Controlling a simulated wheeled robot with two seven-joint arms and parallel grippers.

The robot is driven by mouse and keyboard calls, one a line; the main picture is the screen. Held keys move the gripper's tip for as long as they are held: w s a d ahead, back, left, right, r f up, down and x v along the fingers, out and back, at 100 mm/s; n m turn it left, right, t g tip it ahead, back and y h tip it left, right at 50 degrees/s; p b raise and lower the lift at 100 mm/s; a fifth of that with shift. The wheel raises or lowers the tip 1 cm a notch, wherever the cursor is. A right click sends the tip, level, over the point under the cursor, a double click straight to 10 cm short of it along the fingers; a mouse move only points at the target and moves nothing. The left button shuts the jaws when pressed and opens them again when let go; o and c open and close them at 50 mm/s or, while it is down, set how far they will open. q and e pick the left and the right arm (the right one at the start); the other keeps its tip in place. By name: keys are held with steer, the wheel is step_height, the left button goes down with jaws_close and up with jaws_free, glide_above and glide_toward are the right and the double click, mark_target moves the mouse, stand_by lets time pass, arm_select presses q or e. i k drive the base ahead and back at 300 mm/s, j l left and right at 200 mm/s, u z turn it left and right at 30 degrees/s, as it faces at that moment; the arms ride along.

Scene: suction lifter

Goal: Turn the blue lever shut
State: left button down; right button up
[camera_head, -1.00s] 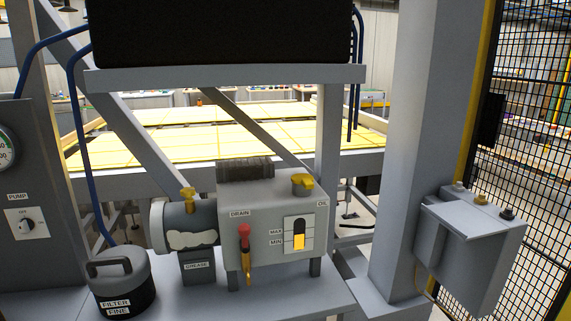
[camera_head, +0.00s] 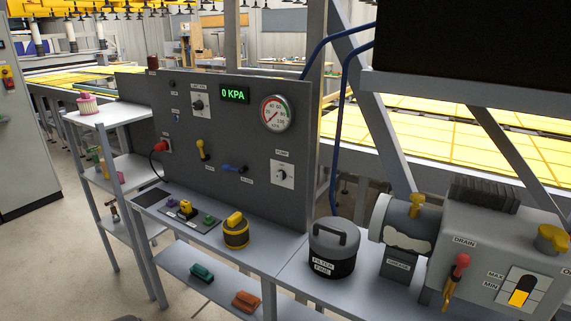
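The blue lever (camera_head: 233,169) is on the lower part of the dark grey control panel (camera_head: 225,135). Its handle lies roughly level, with a small label below it that is too small to read. A yellow lever (camera_head: 201,149) stands roughly upright to its left. Neither of my grippers is in view.
The panel also carries a green 0 KPA display (camera_head: 235,94), a round gauge (camera_head: 276,113) and a PUMP switch (camera_head: 283,174). Below stands a shelf with a yellow-topped canister (camera_head: 235,231) and filter pot (camera_head: 333,249). The pump unit (camera_head: 490,250) is at right. Floor is clear at lower left.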

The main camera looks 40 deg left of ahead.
mark_target(226, 167)
steer(key=u, duration=1.8)
steer(key=i+z, duration=0.15)
steer(key=i, duration=0.95)
